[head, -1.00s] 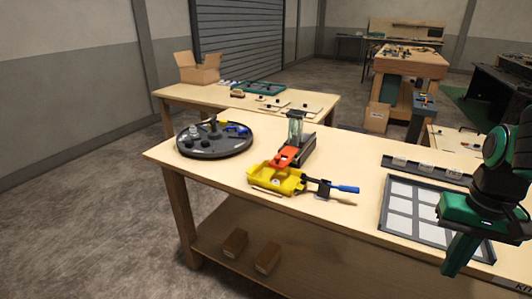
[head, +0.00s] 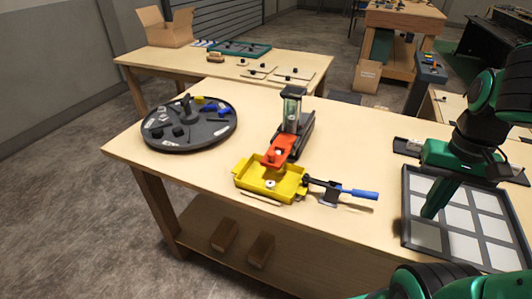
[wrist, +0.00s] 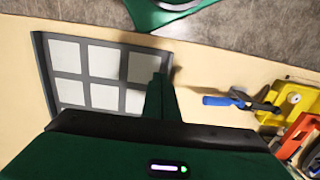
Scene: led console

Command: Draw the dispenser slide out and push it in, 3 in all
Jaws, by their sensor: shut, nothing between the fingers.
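The dispenser (head: 300,128) stands mid-table: a dark base with a clear upright tube. Its red-orange slide (head: 274,154) sticks out at the front over a yellow tray (head: 244,181) and carries a small pale part. One pale ring-like piece (head: 270,184) lies in the yellow tray. The yellow tray (wrist: 283,97) and red slide (wrist: 303,130) also show at the right edge of the wrist view. My gripper (head: 430,213) is green, shut and empty. It points down above the grid tray, right of the dispenser and well apart from it.
A blue-handled lever clamp (head: 350,194) lies between the yellow tray and my gripper. The grid tray (head: 407,215) with pale squares is below my gripper. A round dark turntable (head: 190,137) with small parts is at the left. Bare tabletop lies right of the dispenser.

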